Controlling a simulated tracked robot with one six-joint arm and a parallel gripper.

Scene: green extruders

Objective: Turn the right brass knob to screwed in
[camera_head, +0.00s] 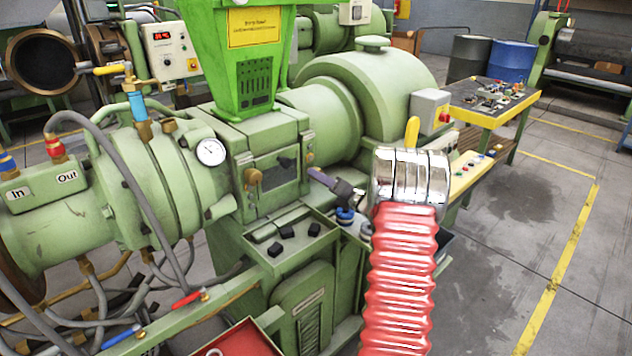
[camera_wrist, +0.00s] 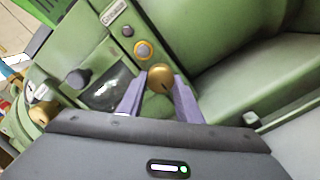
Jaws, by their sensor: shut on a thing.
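The right brass knob (camera_wrist: 160,74) is round with a dark slot. In the wrist view it sits between the two purple fingers of my gripper (camera_wrist: 160,85), which are shut on it. In the head view my gripper (camera_head: 317,176) reaches the green extruder's front from the right; the right knob is not clearly seen there. The left brass knob (camera_head: 252,179) is on the extruder's front, left of my gripper. A brass-coloured knob, probably this left one, also shows at the left of the wrist view (camera_wrist: 41,92). I cannot tell how far the right knob is screwed in.
A green hopper (camera_head: 240,55) stands above the knobs. A tray with black blocks (camera_head: 290,237) juts out just below my gripper. A pressure gauge (camera_head: 211,152) and grey hoses are at the left. The floor (camera_head: 510,250) at the right is clear.

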